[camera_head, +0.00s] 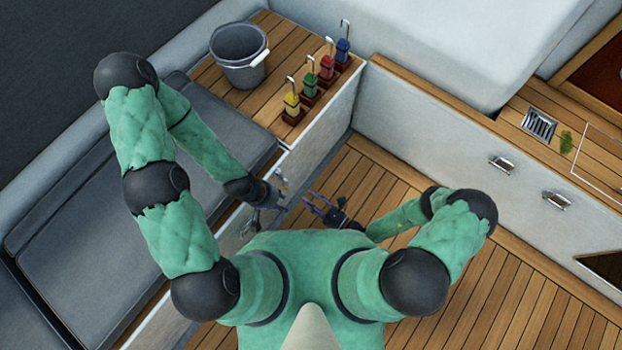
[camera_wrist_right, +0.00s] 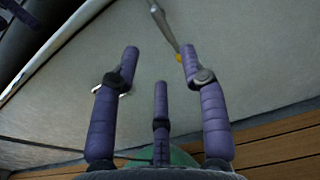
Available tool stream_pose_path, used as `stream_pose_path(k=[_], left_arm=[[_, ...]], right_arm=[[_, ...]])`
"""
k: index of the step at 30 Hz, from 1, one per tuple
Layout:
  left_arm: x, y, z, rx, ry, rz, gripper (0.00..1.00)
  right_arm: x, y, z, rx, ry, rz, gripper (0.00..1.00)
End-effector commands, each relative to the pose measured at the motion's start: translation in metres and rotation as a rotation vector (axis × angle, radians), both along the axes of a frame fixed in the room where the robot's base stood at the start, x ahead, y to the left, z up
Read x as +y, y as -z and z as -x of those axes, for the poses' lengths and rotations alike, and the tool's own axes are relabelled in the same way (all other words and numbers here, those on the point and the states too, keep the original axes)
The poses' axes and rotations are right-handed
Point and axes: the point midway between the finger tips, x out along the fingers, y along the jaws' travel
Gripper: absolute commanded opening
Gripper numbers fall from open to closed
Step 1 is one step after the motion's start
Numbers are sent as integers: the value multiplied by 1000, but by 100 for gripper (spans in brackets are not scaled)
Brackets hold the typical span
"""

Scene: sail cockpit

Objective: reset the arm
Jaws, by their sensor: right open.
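My left gripper (camera_head: 276,192) hangs beside the wall of the seat locker, left of the cockpit's middle. It is small and dark in the head view, and I cannot tell whether it is open or shut. My right gripper (camera_head: 312,204) is just right of it, low over the floor and pointing left. In the right wrist view its purple fingers (camera_wrist_right: 160,62) are spread apart with nothing held between them. Beyond them is a pale wall (camera_wrist_right: 60,110). A thin grey part with a yellow spot (camera_wrist_right: 178,57) shows near the right fingertip.
A grey bucket (camera_head: 239,58) and yellow, green, red and blue handled items (camera_head: 326,68) stand on the wooden bench top. Grey cushions (camera_head: 85,235) lie on the left. The teak floor (camera_head: 530,290) is clear. A vent (camera_head: 539,124) and a green patch (camera_head: 566,142) are at right.

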Motion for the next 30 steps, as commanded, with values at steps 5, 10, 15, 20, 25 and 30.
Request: stream_pose_path(k=[5, 10, 15, 20, 25, 30], left_arm=[[0, 0, 0, 0, 0, 0, 39], [0, 0, 0, 0, 0, 0, 39], [0, 0, 0, 0, 0, 0, 39], [0, 0, 0, 0, 0, 0, 39], [0, -1, 0, 0, 0, 0, 39], [0, -3, 0, 0, 0, 0, 39]], right_arm=[[0, 0, 0, 0, 0, 0, 44], [0, 0, 0, 0, 0, 0, 44], [0, 0, 0, 0, 0, 0, 44], [6, -3, 6, 6, -78, 18, 44], [23, -14, 41, 27, -392, 118, 44], [14, -25, 90, 11, -769, 322, 44]])
